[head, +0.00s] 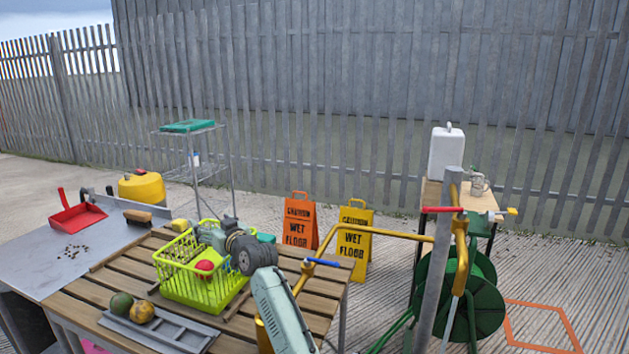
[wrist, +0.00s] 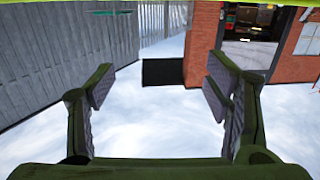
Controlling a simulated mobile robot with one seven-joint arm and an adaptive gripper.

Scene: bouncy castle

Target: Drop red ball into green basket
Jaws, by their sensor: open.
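The green basket (head: 172,283) stands on the slatted wooden table. The red ball (head: 205,267) shows inside the basket, partly behind its lattice side. My gripper (head: 206,236) is above the basket's back part, over the ball and apart from it. In the wrist view my gripper (wrist: 160,92) has its two fingers spread wide with nothing between them. The ball does not show in the wrist view. A thin yellow-green strip runs along the top edge of that view; I cannot tell what it is.
A grey tray (head: 165,335) with two round fruits lies in front of the basket. A red dustpan (head: 78,217) and a brush lie on the grey table at left. Wet-floor signs (head: 299,222) and a hose reel (head: 480,300) stand beyond the table's right side.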

